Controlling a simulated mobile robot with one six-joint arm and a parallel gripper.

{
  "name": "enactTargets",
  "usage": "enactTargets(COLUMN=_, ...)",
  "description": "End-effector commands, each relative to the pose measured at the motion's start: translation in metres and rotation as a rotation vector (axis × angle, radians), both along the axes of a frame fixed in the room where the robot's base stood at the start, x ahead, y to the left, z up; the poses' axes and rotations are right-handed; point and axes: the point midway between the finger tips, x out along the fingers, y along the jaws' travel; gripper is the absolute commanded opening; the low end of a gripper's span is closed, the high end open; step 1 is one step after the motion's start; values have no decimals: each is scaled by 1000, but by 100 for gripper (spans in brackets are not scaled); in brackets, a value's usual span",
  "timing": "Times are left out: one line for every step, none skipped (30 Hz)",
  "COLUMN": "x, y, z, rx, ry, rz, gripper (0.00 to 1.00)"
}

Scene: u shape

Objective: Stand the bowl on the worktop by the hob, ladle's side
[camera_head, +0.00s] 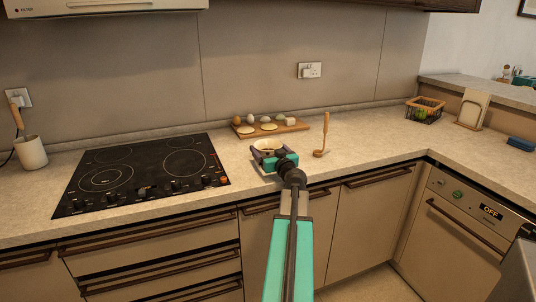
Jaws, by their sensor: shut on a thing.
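My gripper (268,158) is shut on the cream bowl (268,145), whose rim shows between the dark fingers. Most of the bowl is hidden by the gripper. The bowl is over the worktop (380,142), between the black hob (140,172) on its left and the wooden ladle (323,138) on its right. I cannot tell whether the bowl touches the worktop.
Behind the gripper is a wooden board (272,130) with eggs and other food. A mug (31,152) stands left of the hob. A wire basket (425,110) and an upright holder (471,109) are at the right.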

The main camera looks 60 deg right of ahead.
Motion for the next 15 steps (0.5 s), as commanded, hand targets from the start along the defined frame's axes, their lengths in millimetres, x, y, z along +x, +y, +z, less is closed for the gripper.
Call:
enactTargets(x=0, y=0, z=-5, rx=1, ry=-1, rz=0, gripper=52)
enactTargets(x=0, y=0, z=-8, rx=1, ry=-1, rz=0, gripper=52)
enactTargets(x=0, y=0, z=-11, rx=1, ry=-1, rz=0, gripper=52)
enactTargets(x=0, y=0, z=-14, rx=1, ry=-1, rz=0, gripper=52)
enactTargets(x=0, y=0, z=-16, rx=1, ry=0, rz=0, gripper=52)
enactTargets(x=0, y=0, z=-18, rx=1, ry=-1, rz=0, gripper=52)
enactTargets(x=0, y=0, z=-19, rx=-1, ry=-1, rz=0, gripper=52)
enactTargets(x=0, y=0, z=-19, rx=-1, ry=-1, rz=0, gripper=52)
enactTargets(x=0, y=0, z=-19, rx=-1, ry=0, rz=0, gripper=52)
enactTargets(x=0, y=0, z=-19, rx=-2, ry=-1, rz=0, gripper=52)
enactTargets(x=0, y=0, z=-19, rx=-2, ry=-1, rz=0, gripper=52)
enactTargets(x=0, y=0, z=-19, rx=-2, ry=-1, rz=0, gripper=52)
enactTargets(x=0, y=0, z=-19, rx=-2, ry=-1, rz=0, gripper=52)
enactTargets(x=0, y=0, z=-19, rx=-2, ry=-1, rz=0, gripper=52)
enactTargets(x=0, y=0, z=-19, rx=-1, ry=0, rz=0, gripper=52)
